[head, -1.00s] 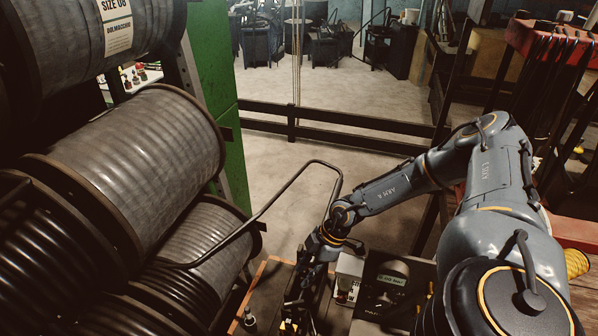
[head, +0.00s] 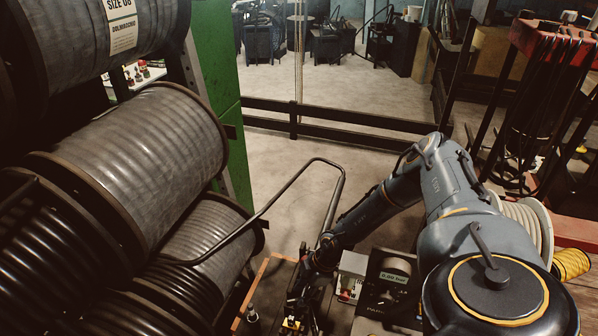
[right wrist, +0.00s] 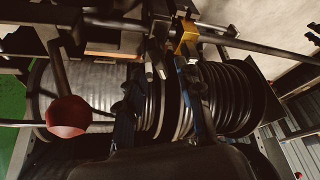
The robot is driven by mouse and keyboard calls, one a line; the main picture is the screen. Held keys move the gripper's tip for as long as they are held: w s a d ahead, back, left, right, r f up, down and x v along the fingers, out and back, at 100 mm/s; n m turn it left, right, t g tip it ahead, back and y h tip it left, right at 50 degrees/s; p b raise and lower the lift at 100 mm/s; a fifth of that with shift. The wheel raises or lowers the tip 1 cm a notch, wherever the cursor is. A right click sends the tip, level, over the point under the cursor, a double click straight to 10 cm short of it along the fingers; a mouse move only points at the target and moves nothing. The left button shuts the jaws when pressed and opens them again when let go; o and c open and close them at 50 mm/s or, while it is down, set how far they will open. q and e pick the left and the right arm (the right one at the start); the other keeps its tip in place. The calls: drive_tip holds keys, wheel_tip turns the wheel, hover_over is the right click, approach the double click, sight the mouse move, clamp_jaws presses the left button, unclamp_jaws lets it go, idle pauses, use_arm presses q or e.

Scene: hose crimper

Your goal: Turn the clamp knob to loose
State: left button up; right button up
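My right gripper (head: 298,318) reaches down at the bottom centre of the head view, beside the crimper's front parts. In the right wrist view its two dark fingers (right wrist: 160,88) are spread apart, with coiled black hose showing behind them. Just beyond the fingertips are metal clamp parts and a brass-coloured block (right wrist: 187,38). A red ball knob (right wrist: 68,116) on a dark lever stands left of the fingers, apart from them. I cannot tell for certain which part is the clamp knob. My left gripper is not in view.
Large hose reels (head: 150,150) fill the left side. A bent metal bar (head: 262,212) runs in front of them towards my right arm. A gauge panel reading 0.00 bar (head: 392,277) stands right of the gripper. Open floor lies behind.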

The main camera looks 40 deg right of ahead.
drive_tip(key=shift+x, duration=1.35)
clamp_jaws()
